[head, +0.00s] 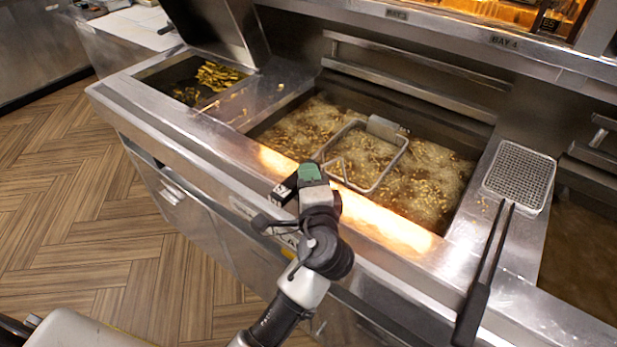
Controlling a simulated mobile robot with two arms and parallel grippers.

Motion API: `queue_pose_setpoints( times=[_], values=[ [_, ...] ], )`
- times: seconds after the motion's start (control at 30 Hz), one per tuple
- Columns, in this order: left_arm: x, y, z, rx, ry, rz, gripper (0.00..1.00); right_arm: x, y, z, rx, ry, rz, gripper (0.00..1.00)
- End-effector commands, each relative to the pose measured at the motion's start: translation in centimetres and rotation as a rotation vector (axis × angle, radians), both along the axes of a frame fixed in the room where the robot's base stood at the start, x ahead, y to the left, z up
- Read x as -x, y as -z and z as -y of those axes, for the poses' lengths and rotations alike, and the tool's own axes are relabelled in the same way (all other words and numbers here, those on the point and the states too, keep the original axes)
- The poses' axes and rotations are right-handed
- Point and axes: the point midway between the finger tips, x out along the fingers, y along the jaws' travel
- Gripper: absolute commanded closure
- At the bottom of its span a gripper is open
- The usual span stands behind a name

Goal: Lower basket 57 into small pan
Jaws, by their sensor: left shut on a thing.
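A wire basket (404,150) sits low in the bubbling oil of the wide middle vat, its rim showing above the foam and a small metal plate on its far side. I cannot read a number on it. My left gripper (311,172) is at the near left end of this basket, over the vat's front edge, shut on its handle; the jaws and grip are mostly hidden by the wrist. Left of the vat is a smaller, dark pan (165,78) with fried pieces in it. My right gripper is not in view.
A second, flat mesh basket (519,172) rests on the steel divider at right, its long black handle (472,312) reaching over the front edge. Another vat (580,255) lies further right. A raised metal lid (208,30) stands behind the left pan. Steel rails (410,93) run behind the middle vat.

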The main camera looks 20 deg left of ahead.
Motion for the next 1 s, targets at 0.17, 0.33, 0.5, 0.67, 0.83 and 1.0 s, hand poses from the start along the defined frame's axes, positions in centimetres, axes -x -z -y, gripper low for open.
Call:
queue_pose_setpoints(
  times=[0.17, 0.33, 0.5, 0.67, 0.83, 1.0],
  values=[
    [0.0, 0.0, 0.0, 0.002, 0.001, 0.003, 1.00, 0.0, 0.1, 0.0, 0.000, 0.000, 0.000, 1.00],
    [0.0, 0.4, 0.0, 0.002, 0.000, 0.003, 1.00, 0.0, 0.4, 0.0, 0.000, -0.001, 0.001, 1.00],
    [0.0, 0.7, 0.0, 0.001, 0.000, 0.003, 1.00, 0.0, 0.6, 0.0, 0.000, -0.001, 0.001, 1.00],
    [0.0, 1.0, 0.0, 0.001, 0.000, 0.003, 1.00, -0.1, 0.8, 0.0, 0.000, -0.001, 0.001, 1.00],
    [0.0, 1.1, 0.0, 0.001, 0.000, 0.003, 1.00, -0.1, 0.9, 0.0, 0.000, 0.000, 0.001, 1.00],
    [0.0, 1.1, 0.0, 0.001, 0.000, 0.002, 0.72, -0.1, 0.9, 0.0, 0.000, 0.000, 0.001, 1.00]
  ],
)
